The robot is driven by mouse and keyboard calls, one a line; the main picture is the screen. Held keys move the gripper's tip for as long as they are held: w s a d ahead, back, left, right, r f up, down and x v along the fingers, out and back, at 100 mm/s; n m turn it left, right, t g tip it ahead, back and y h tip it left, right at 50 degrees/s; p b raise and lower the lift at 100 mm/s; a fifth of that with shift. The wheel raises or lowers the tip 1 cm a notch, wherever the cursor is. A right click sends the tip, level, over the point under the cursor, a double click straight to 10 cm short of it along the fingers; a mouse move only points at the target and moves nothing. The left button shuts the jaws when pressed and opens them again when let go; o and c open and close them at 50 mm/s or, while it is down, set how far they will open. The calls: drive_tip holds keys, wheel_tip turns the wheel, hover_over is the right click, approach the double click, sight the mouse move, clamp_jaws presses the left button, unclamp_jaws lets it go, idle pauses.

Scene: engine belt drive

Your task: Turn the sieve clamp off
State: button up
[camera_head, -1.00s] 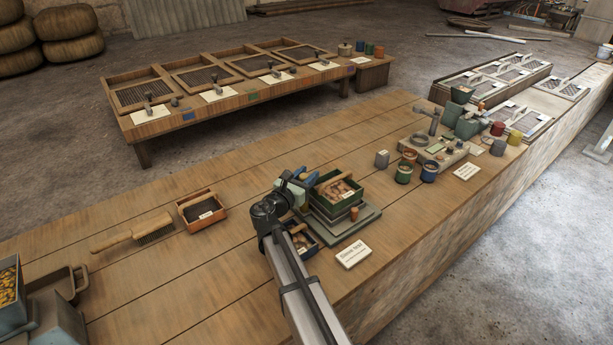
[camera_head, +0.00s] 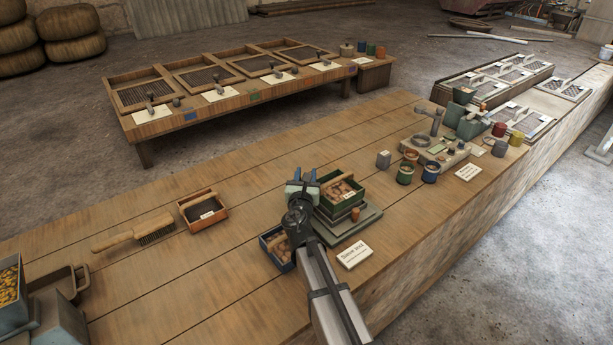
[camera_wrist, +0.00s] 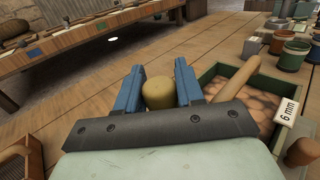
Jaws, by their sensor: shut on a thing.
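In the wrist view the green sieve (camera_wrist: 205,82) is just right of my fingers and has a "6 mm" tag. My gripper (camera_head: 305,177) is at the left back corner of the sieve. In the wrist view its blue fingers (camera_wrist: 159,76) stand either side of a tan round knob (camera_wrist: 159,94) and are shut on it. I cannot tell whether this knob is the clamp. Its lower part is hidden by the gripper.
A blue-rimmed tray (camera_head: 269,252) lies left of my arm. An orange cylinder (camera_head: 355,214) stands on the base, with a sign card (camera_head: 354,254) in front. An orange-rimmed box (camera_head: 222,228) and a brush (camera_head: 135,234) lie left. Small pots (camera_head: 405,174) stand right.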

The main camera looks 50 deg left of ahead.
drive_tip(key=shift+s+a+n+g+y, duration=0.1)
drive_tip(key=shift+n+g+y, duration=0.95)
drive_tip(key=shift+g, duration=0.25)
drive_tip(key=o, duration=1)
drive_tip(key=shift+c, duration=0.2)
drive_tip(key=v, duration=1.3)
drive_tip(key=shift+s+d, duration=0.25)
drive_tip(key=shift+d, duration=0.1)
